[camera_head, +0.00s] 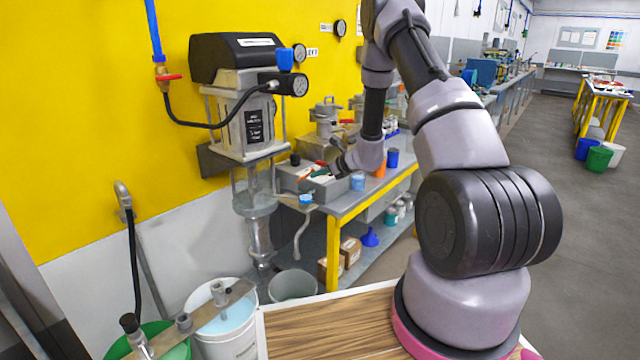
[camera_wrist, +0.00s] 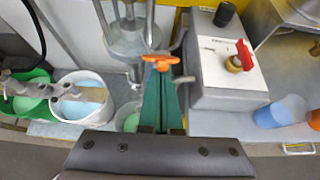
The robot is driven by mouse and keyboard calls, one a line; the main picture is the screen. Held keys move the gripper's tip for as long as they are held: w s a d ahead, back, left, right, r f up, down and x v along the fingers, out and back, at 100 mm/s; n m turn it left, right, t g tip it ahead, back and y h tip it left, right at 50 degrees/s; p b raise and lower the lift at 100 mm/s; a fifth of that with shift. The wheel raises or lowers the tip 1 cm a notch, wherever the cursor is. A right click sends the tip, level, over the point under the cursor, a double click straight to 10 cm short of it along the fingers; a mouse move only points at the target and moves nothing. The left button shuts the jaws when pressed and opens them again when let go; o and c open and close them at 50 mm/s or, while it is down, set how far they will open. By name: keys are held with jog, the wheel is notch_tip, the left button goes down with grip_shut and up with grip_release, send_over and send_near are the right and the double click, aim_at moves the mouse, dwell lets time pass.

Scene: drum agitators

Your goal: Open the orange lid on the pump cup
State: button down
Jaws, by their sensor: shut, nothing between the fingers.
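An orange winged piece (camera_wrist: 160,60), which looks like the orange lid, shows in the wrist view just beyond my fingertips. My gripper (camera_wrist: 161,84) has green fingers pressed together, with nothing held between them. The fingertips overlap the lower edge of the orange piece in the picture; I cannot tell whether they touch it. The cup under it is mostly hidden by my fingers. In the head view the pump (camera_head: 245,115) with its clear cylinder (camera_head: 254,190) hangs on the yellow wall, and my wrist reaches over the bench end beside it.
A grey box (camera_wrist: 228,80) with a red knob (camera_wrist: 240,57) stands right of my fingers. A blue cup (camera_wrist: 282,111) stands on the bench (camera_head: 350,205). A white bucket (camera_head: 230,340) and a green bucket (camera_wrist: 33,92) stand at the left.

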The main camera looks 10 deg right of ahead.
jog(key=shift+g+h, duration=0.4)
jog(key=shift+g, duration=0.2)
jog(key=w+a+r, duration=0.2)
jog(key=w+r, duration=0.1)
jog(key=shift+w+a+r, duration=0.1)
jog(key=shift+a+r, duration=0.1)
jog(key=shift+r, duration=0.1)
jog(key=shift+w+a+r, duration=0.3)
jog(key=shift+w+a, duration=0.1)
jog(key=shift+w, duration=0.15)
jog(key=shift+w+a+r, duration=0.25)
jog(key=shift+w+a, duration=0.15)
jog(key=shift+w, duration=0.15)
jog(key=shift+r, duration=0.1)
